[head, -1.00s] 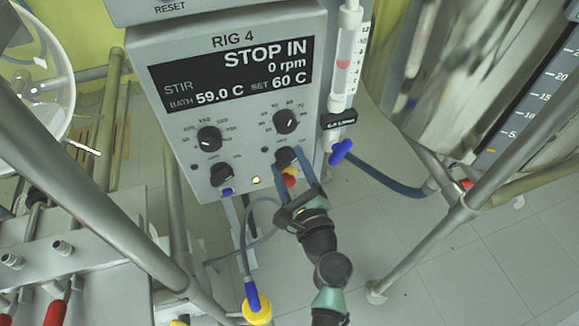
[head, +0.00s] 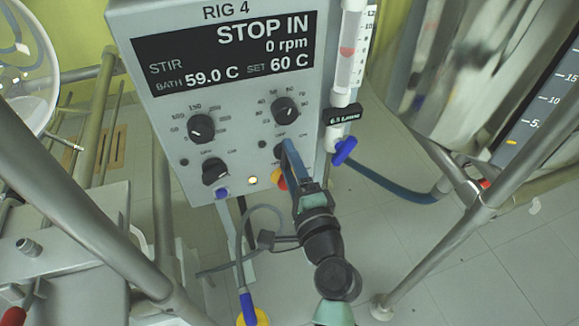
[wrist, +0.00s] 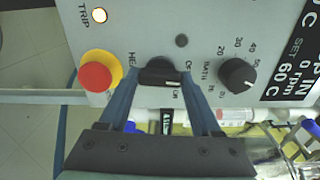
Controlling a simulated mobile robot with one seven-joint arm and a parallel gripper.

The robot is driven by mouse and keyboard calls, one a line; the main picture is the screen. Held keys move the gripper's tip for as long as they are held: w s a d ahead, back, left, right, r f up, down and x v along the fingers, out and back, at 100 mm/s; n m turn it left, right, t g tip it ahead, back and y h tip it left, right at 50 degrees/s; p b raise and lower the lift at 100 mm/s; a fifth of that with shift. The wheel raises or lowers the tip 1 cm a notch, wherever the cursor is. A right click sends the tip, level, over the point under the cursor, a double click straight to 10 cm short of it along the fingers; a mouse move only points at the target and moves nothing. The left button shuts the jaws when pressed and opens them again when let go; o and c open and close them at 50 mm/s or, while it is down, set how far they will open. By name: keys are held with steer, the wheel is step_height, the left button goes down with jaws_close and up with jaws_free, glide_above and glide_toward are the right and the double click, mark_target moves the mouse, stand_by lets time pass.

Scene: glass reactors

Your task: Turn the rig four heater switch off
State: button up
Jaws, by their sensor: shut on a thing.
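The rig 4 box (head: 165,118) faces me, with its display (head: 225,50) reading "STOP IN", 0 rpm, bath 59.0 C and set 60 C. The heater switch is a black knob low on the panel; in the wrist view the knob (wrist: 160,72) sits between my blue fingers, its pale mark facing the gripper palm. My gripper (wrist: 160,80) is shut on this knob. In the head view my gripper (head: 284,148) reaches up from below and mostly hides the knob.
The red-and-yellow button (wrist: 97,78) is close beside one finger. The bath dial (wrist: 237,75) is beyond the other. Two more knobs, including the lower left one (head: 215,171), are on the panel. A blue valve handle (head: 344,150) and metal frame bars (head: 430,240) stand to the right.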

steer(key=shift+n, duration=0.6)
steer(key=o, duration=1.4)
steer(key=shift+s, duration=0.1)
steer(key=v, duration=1.2)
steer(key=shift+s+d, duration=0.15)
steer(key=shift+s, duration=0.25)
